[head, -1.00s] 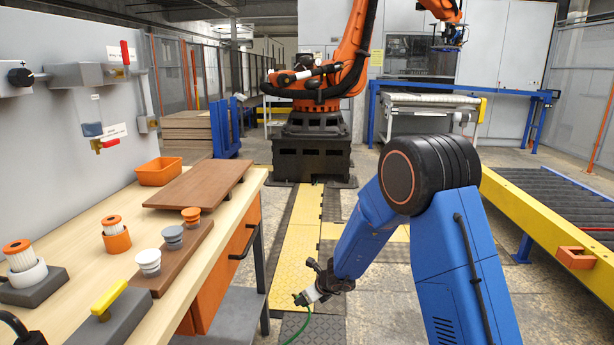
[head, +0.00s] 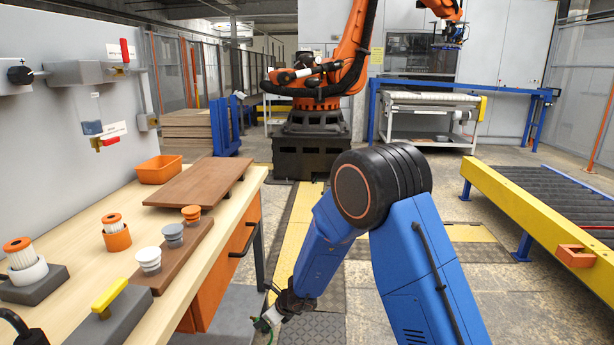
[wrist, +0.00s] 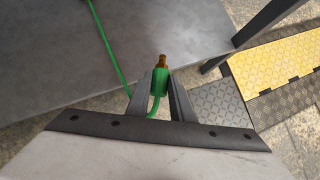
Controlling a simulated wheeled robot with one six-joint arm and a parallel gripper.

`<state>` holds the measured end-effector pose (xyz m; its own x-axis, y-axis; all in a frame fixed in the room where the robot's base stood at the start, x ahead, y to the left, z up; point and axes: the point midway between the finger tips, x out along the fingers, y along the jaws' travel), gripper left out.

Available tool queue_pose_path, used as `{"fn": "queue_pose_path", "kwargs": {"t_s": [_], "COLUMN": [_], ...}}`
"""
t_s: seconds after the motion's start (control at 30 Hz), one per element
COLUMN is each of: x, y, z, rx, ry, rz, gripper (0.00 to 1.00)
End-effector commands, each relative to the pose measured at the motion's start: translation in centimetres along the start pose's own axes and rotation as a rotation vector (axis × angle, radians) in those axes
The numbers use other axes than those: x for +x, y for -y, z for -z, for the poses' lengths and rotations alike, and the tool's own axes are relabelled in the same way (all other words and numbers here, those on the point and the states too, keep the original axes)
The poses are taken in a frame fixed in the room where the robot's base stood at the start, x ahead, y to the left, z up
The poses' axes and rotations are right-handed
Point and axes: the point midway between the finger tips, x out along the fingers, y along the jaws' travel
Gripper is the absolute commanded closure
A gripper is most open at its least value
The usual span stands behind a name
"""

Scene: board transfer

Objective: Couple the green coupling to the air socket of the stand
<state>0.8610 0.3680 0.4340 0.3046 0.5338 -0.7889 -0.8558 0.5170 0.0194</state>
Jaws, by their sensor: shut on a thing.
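My gripper (head: 268,318) is low beside the right side of the bench, in front of its lower shelf. In the wrist view its two fingers are closed on the green coupling (wrist: 160,83). The coupling has a brass tip pointing away from the gripper. A green hose (wrist: 104,40) loops from it and runs up to the left. In the head view the coupling is mostly hidden at the gripper. A brass fitting (head: 96,143) with a red part sits under a blue unit on the grey panel at left; I cannot tell if it is the air socket.
The wooden bench (head: 80,240) at left carries an orange bin (head: 160,170), a brown board (head: 195,184), several knobs and a yellow-handled block (head: 109,297). A yellow-framed conveyor (head: 520,210) stands at right. The floor between is mostly clear.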

Motion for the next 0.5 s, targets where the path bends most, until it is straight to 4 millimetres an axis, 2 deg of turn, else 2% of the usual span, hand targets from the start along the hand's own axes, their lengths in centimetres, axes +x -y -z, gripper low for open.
{"fn": "queue_pose_path", "kwargs": {"t_s": [0.5], "x": [3.2], "y": [-7.8], "z": [-1.0], "rx": [-0.101], "ry": [-0.001], "rz": [-0.076], "gripper": [1.0]}}
